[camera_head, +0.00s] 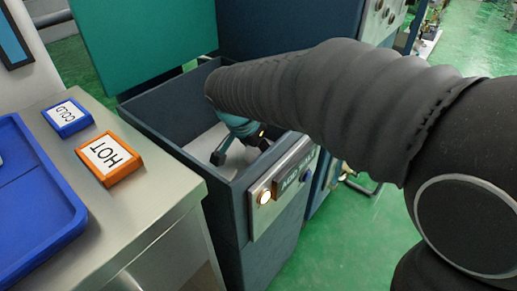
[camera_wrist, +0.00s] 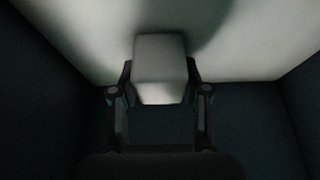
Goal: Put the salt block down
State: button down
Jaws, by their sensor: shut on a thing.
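My gripper (camera_head: 240,149) reaches down inside an open-topped dark blue bin (camera_head: 157,137). In the wrist view my gripper (camera_wrist: 160,92) is shut on a pale, box-shaped salt block (camera_wrist: 160,58), with one finger on each side of it. The block is over the bin's light floor (camera_wrist: 245,50); I cannot tell whether it touches the floor.
A steel counter (camera_head: 165,195) at left holds a blue tray (camera_head: 65,232), an orange HOT sign (camera_head: 110,158) and a blue COLD sign (camera_head: 67,117). A button panel (camera_head: 283,187) is on the bin's front. Dark walls (camera_wrist: 50,100) surround my gripper closely.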

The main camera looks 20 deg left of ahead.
jog(key=shift+f, duration=0.15)
jog(key=c, duration=0.6)
grip_release()
jog(key=shift+o, duration=0.2)
jog(key=shift+r, duration=0.35)
jog(key=p+v, duration=0.2)
jog(key=v, duration=0.9)
jog(key=shift+s+r, duration=0.25)
jog(key=shift+r, duration=0.05)
jog(key=shift+a, duration=0.1)
